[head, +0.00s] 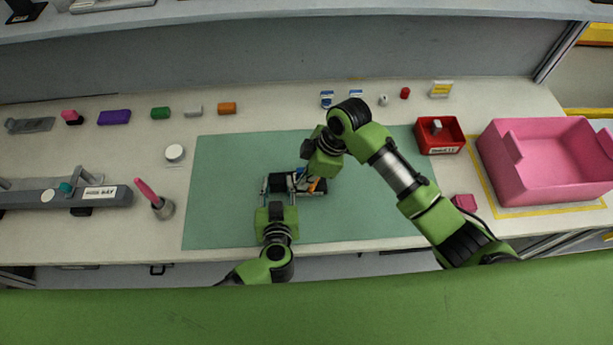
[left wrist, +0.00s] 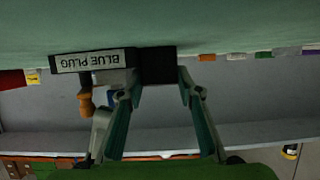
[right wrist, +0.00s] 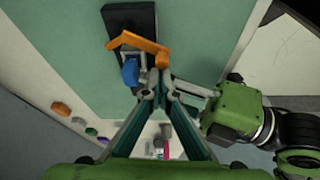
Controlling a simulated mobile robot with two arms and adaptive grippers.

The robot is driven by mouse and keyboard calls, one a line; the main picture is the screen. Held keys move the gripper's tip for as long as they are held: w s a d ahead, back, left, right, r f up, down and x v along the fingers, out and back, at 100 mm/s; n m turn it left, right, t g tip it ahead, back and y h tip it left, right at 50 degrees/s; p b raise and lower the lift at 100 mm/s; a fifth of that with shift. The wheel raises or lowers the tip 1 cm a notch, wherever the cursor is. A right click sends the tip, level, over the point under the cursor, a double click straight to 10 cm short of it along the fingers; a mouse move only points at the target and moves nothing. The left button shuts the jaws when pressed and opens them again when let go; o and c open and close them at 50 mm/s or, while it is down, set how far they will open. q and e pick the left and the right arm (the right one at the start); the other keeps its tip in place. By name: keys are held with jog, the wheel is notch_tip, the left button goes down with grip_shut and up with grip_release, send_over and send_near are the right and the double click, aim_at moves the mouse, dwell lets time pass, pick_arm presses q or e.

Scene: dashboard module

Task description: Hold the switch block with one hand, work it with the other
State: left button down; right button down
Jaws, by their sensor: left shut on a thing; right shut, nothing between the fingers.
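The switch block (head: 318,192) is a dark block lying on the green mat, with a white label reading BLUE PLUG (left wrist: 90,60) on its side in the left wrist view. An orange lever (right wrist: 137,46) and a blue part (right wrist: 130,71) stand on its top in the right wrist view. My left gripper (left wrist: 158,85) is shut on the dark end of the block (left wrist: 156,66). My right gripper (right wrist: 155,88) is shut and empty, close by the lever and blue part; I cannot tell whether it touches them. In the head view my right arm partly hides the block.
The green mat (head: 225,200) is bare around the block. A red bin (head: 440,148) and a large pink crate (head: 545,190) stand at right. Small coloured blocks line the back.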

jog(key=shift+s+d+n+g, duration=0.2)
jog(key=shift+d+n+g, duration=0.15)
jog(key=shift+n, duration=0.35)
jog(key=d+n, duration=0.1)
jog(key=n, duration=0.1)
jog(key=d+n+g, duration=0.1)
jog(key=n, duration=0.1)
jog(key=shift+s+d, duration=0.15)
jog(key=shift+s, duration=0.25)
jog(key=d+n, duration=0.1)
jog(key=n, duration=0.1)
jog(key=d+n+g+h, duration=0.1)
jog(key=n, duration=0.1)
jog(key=shift+d+n+g, duration=0.1)
jog(key=shift+n+g, duration=0.15)
jog(key=shift+n, duration=0.15)
jog(key=shift+s, duration=0.15)
jog(key=shift+s+d, duration=0.5)
jog(key=shift+d, duration=0.05)
jog(key=shift+r, duration=0.1)
jog(key=v, duration=1)
jog(key=shift+a, duration=0.15)
